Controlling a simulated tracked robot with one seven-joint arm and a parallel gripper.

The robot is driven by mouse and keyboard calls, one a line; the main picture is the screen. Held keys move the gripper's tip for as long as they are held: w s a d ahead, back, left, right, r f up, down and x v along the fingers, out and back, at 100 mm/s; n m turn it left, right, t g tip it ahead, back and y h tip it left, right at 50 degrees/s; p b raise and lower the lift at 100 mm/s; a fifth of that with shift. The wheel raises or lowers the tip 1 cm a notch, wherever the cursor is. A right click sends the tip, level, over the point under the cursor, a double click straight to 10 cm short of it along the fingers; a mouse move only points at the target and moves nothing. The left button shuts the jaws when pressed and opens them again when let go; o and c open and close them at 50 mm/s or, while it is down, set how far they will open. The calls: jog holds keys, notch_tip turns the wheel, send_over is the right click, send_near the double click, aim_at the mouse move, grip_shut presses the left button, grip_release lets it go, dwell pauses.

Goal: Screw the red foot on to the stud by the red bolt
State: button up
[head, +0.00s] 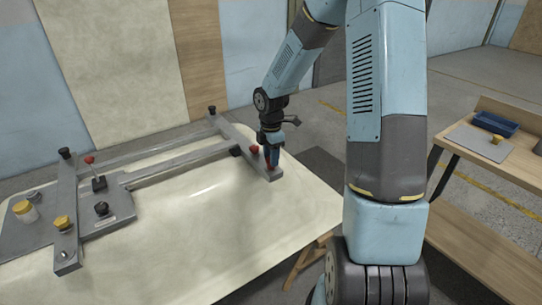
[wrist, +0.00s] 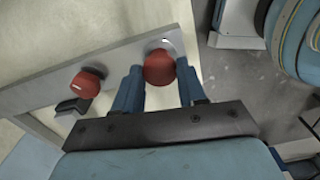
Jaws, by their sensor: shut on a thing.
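My gripper (head: 271,158) points down over the near right end of the grey frame's right bar (head: 266,175). In the wrist view its two blue fingers (wrist: 160,80) are shut on a round red foot (wrist: 160,69). Only a little red of the foot shows between the fingers in the head view. The red bolt (head: 254,149) stands on the same bar, just left of my gripper; it also shows in the wrist view (wrist: 86,82). A bright spot shows at the foot's far edge. The foot hides the stud, so I cannot tell whether they touch.
The frame lies across the cream tub shell (head: 200,215). A wooden bench (head: 470,150) with a blue tray (head: 495,123) and a yellow-topped part (head: 497,139) stands at right.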

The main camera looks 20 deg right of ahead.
jog(key=m, duration=1.1)
jog(key=shift+m, duration=0.4)
jog(key=o, duration=1.2)
jog(key=shift+c, duration=0.7)
